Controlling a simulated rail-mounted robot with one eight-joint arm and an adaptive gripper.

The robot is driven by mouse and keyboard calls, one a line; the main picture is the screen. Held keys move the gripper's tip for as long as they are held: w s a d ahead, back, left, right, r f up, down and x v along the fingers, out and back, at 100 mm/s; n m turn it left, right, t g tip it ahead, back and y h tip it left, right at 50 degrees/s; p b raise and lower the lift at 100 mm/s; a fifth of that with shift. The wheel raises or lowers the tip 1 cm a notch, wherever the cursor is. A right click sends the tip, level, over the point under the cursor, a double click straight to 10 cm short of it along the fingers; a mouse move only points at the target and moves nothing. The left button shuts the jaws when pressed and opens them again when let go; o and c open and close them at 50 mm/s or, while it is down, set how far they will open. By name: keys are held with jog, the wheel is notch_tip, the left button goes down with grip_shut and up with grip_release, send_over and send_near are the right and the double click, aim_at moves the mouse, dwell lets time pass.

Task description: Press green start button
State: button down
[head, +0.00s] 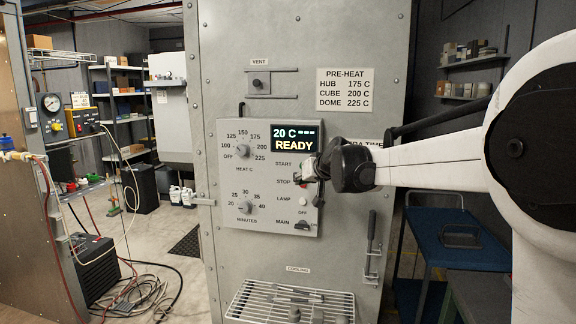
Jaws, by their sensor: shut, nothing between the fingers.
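A grey control panel (228,180) is on the front of the tall grey oven cabinet. The START label (283,165) and the STOP label (283,181) are on its right side. My gripper (308,179) reaches in from the right, is shut and empty, and is in front of the buttons beside these labels. It hides most of the button spots, so the green start button cannot be clearly made out. Whether the fingertips touch the panel cannot be told.
The heat knob (242,150) and minutes knob (246,207) are left of the gripper. A white lamp button (303,199) and a main switch (303,225) are below it. A wire cooling rack (260,299) juts out low. A vent slider (260,84) is above.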

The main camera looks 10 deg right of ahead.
jog(key=shift+w+a, duration=0.1)
jog(key=shift+w, duration=1.8)
jog(key=w+d+p, duration=0.1)
jog(key=w+d, duration=0.2)
jog(key=w, duration=0.5)
jog(key=shift+w, duration=0.15)
dwell(0.3)
jog(key=shift+w+d, duration=0.15)
jog(key=shift+w, duration=0.2)
jog(key=shift+w+d, duration=0.2)
jog(key=shift+w, duration=0.2)
dwell(0.8)
jog(key=shift+s, duration=0.1)
jog(key=shift+s+a+f, duration=0.1)
jog(key=shift+s+a, duration=0.2)
jog(key=shift+s, duration=0.4)
